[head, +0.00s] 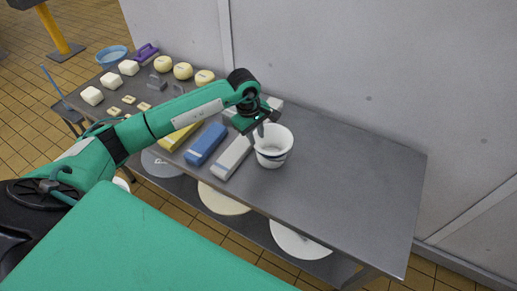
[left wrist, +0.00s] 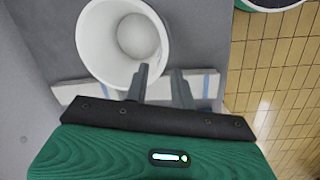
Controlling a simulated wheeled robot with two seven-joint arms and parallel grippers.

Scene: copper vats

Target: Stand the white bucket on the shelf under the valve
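No valve shows. My right gripper is not in view.
The grey table (head: 350,180) is clear right of the bucket. Left of it lie a white block (head: 231,158), a blue block (head: 206,144) and a yellow one (head: 178,137). Cheeses (head: 183,71) stand farther left. A wall runs behind; round discs (head: 298,241) lie below the table.

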